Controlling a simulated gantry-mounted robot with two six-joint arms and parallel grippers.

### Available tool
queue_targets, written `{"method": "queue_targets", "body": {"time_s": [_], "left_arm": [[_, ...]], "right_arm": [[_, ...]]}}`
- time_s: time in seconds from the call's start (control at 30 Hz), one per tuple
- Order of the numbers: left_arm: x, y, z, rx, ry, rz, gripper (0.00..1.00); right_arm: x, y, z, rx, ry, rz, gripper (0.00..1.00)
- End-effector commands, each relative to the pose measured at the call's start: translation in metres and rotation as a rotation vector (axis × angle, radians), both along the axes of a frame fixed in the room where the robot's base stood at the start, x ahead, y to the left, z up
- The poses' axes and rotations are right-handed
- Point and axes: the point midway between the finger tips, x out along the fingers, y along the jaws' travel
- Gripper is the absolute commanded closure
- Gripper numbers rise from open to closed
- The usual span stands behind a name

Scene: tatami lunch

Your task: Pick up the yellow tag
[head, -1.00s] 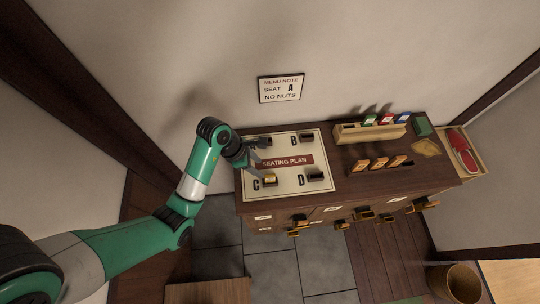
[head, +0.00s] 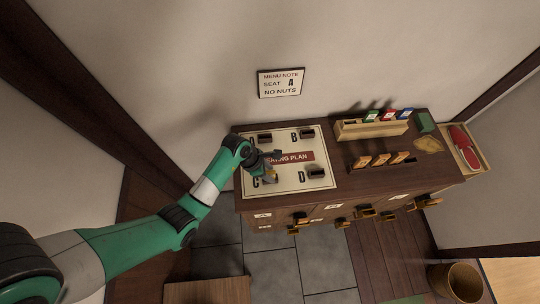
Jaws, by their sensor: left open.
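The seating plan board (head: 318,181) lies on top of the dark wooden cabinet, with slots lettered A to D. A small yellow tag (head: 271,177) shows at the holder by the letter C, partly hidden by my left gripper. My left gripper (head: 271,169) is open, just above and around the yellow tag's place. Whether the fingers touch the tag cannot be told. My right gripper is not in view.
Dark holders stand on the board near B (head: 306,134) and D (head: 316,173). A wooden rack (head: 370,130) with green, red and blue tags stands at the back. Several orange-brown pieces (head: 381,160) stand in front of it. A menu note (head: 280,83) hangs on the wall.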

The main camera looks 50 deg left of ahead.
Motion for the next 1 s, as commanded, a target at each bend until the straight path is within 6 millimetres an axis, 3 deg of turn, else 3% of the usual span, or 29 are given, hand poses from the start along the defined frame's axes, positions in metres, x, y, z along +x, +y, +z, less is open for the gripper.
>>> {"method": "queue_targets", "body": {"time_s": [0.27, 0.57, 1.0], "left_arm": [[0.0024, -0.0013, -0.0063, 0.001, -0.001, 0.0, 0.5], [0.0025, -0.0013, -0.0061, 0.0, -0.001, 0.0, 1.0], [0.0025, -0.0012, -0.0054, 0.001, -0.002, 0.0, 1.0]], "right_arm": [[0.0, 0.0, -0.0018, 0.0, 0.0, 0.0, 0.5], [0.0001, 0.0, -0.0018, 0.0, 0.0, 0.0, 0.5], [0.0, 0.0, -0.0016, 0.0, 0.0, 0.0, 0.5]]}}
